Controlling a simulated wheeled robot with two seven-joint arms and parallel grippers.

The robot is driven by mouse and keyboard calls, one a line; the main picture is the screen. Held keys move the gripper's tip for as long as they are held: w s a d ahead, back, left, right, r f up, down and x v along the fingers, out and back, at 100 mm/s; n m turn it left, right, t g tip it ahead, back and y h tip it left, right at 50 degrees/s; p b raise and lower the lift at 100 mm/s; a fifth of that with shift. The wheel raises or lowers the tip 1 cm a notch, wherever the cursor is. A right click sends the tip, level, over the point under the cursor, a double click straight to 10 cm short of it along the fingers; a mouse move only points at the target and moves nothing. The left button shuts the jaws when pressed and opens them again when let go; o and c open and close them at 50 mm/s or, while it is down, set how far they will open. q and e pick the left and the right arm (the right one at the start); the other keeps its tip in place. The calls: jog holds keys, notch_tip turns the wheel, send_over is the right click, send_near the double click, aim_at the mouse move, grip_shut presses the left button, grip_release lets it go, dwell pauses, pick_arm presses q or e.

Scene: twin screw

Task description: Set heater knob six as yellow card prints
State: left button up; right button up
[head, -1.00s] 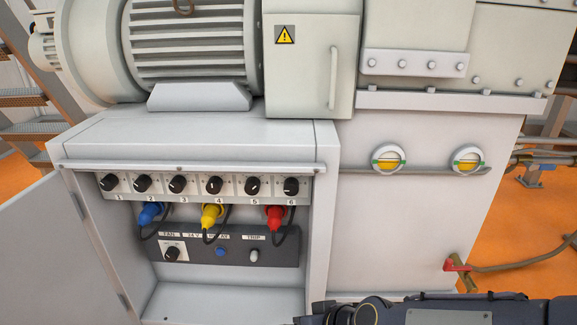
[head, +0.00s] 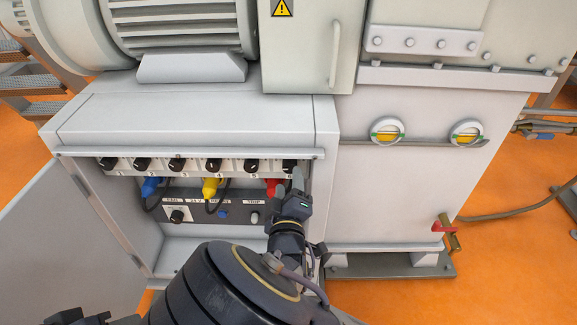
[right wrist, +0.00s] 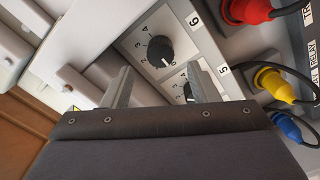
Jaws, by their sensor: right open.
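Heater knob six (head: 290,163) is the black knob at the right end of the row on the open cabinet, partly hidden by my right gripper in the head view. In the right wrist view knob six (right wrist: 158,50) shows on a white dial with small numerals, beside its "6" label (right wrist: 195,19). A white mark shows near its lower edge; its exact setting is hard to read. My right gripper (head: 289,184) is open, its fingers (right wrist: 163,84) just short of the knob row and apart from knob six. I see no yellow card.
Knob five (right wrist: 189,91) sits close beside knob six. Red (head: 271,186), yellow (head: 211,187) and blue (head: 150,187) plugs with cables hang below the row. A ledge (head: 190,152) overhangs the knobs. The cabinet door (head: 92,245) stands open at left.

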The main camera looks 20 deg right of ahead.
aim_at(289, 169)
jog(key=x, duration=0.5)
jog(key=shift+w+d+b, duration=0.1)
jog(key=shift+w+b, duration=0.1)
jog(key=shift+b, duration=0.2)
jog(key=c, duration=1)
